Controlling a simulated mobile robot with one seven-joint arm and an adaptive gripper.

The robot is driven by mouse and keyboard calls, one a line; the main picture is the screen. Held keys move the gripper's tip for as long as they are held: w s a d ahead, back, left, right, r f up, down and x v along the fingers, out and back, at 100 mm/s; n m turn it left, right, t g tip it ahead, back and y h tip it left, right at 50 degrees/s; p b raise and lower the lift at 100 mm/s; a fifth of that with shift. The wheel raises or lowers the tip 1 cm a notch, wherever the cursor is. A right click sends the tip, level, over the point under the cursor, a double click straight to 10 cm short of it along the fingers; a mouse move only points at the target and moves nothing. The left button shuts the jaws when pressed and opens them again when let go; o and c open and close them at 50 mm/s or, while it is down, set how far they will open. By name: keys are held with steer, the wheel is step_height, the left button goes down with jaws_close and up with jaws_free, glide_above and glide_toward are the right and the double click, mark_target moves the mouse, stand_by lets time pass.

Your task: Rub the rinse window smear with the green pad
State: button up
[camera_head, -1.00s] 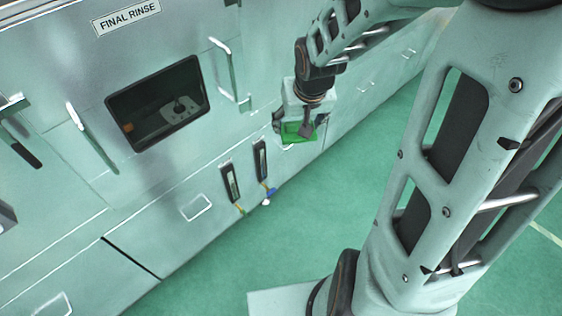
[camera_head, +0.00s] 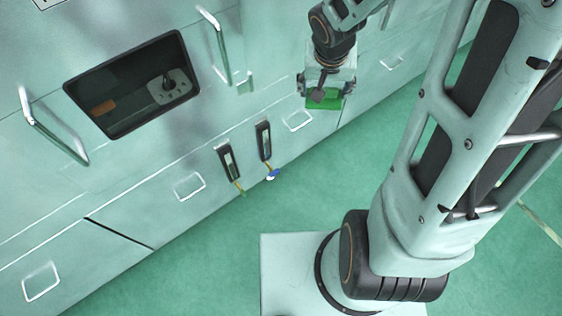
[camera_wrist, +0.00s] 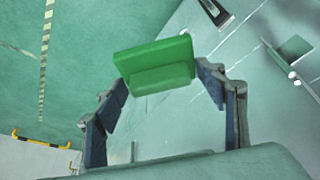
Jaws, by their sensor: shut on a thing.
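The green pad (camera_head: 322,99) is held in my gripper (camera_head: 325,92), to the right of the rinse window and in front of the machine's side panels. The wrist view also shows the pad (camera_wrist: 155,65) gripped between the two fingers of my gripper (camera_wrist: 163,88). The rinse window (camera_head: 130,88) is a dark, black-framed pane at the upper left of the head view, apart from the pad. An orange-brown patch (camera_head: 103,107) shows at its lower left; I cannot tell whether it is the smear or something behind the glass.
A bar handle (camera_head: 215,45) stands out between the window and my gripper, and another (camera_head: 52,130) is left of the window. Two black holders (camera_head: 229,163) (camera_head: 264,141) with coloured tips hang below. The green floor (camera_head: 215,240) in front is clear.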

steer(key=s+a+f+m+g+y+b, duration=0.2)
steer(key=a+f+m+g+b, duration=0.25)
steer(key=f, duration=0.45)
steer(key=s+a+f+m+g+y+b, duration=0.25)
steer(key=f+m+b, duration=0.35)
steer(key=f+m, duration=0.3)
steer(key=s+a+f+m+g+y+b, duration=0.1)
steer(key=a+f+m+g+y+b, duration=0.15)
steer(key=a+f+m+b, duration=0.55)
steer(key=w+d+f+m+t+y+b, duration=0.3)
steer(key=f+m+t+b, duration=0.4)
steer(key=f, duration=0.6)
steer(key=w+d+f+m+t+y+b, duration=0.1)
steer(key=w+f+m+t+y+b, duration=0.3)
steer(key=f+t, duration=0.65)
steer(key=w+a+f+m+g+h, duration=0.1)
steer(key=w+a+f+g, duration=0.1)
steer(key=w, duration=0.3)
steer(key=shift+w+a+f, duration=0.15)
steer(key=shift+a, duration=0.4)
steer(key=shift+w+a, duration=0.55)
steer(key=shift+w, duration=0.2)
steer(key=shift+d, duration=0.1)
